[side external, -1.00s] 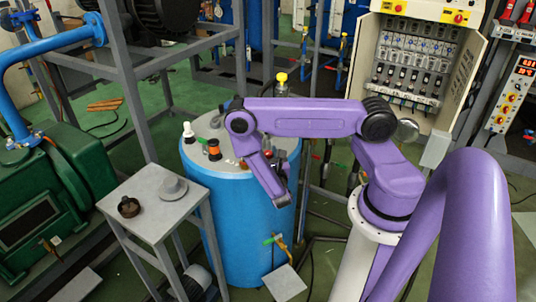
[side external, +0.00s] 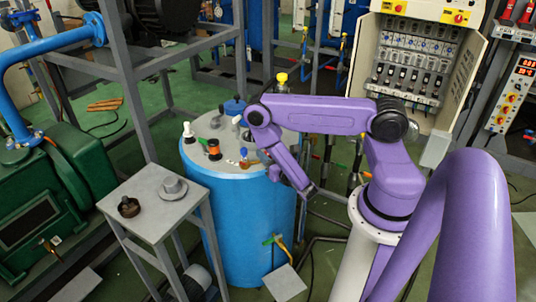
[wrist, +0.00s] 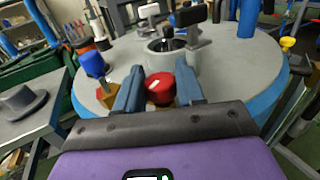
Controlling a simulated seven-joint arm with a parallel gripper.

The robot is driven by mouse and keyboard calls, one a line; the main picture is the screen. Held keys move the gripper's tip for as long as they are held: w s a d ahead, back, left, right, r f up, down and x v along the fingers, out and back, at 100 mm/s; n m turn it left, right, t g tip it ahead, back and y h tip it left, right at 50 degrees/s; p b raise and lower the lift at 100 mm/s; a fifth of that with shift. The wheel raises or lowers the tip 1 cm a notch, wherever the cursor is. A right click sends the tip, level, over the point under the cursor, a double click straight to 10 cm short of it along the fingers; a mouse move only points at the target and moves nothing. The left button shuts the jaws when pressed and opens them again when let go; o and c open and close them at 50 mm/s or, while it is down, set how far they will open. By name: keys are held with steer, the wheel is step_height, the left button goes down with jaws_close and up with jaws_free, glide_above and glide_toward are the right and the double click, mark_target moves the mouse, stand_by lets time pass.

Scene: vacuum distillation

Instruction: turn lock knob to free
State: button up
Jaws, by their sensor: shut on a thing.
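A round red knob (wrist: 160,88), apparently the lock knob, stands near the rim of the grey tank lid (wrist: 225,68) in the wrist view. My gripper (wrist: 159,87) has one blue-grey finger on each side of it and is shut on it. The lower part of the knob is hidden by the fingers and gripper body.
A blue-topped fitting (wrist: 95,65) stands close to the left finger. A round fitting with a black lever (wrist: 170,45) lies just beyond the knob. An orange-banded bottle (side external: 213,149) and a white-topped bottle (side external: 188,132) stand on the lid. A grey side table (side external: 150,222) is left of the tank.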

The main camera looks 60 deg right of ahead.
steer(key=o, duration=0.9)
steer(key=shift+a, duration=0.1)
steer(key=shift+v, duration=5.95)
steer(key=shift+o, duration=0.2)
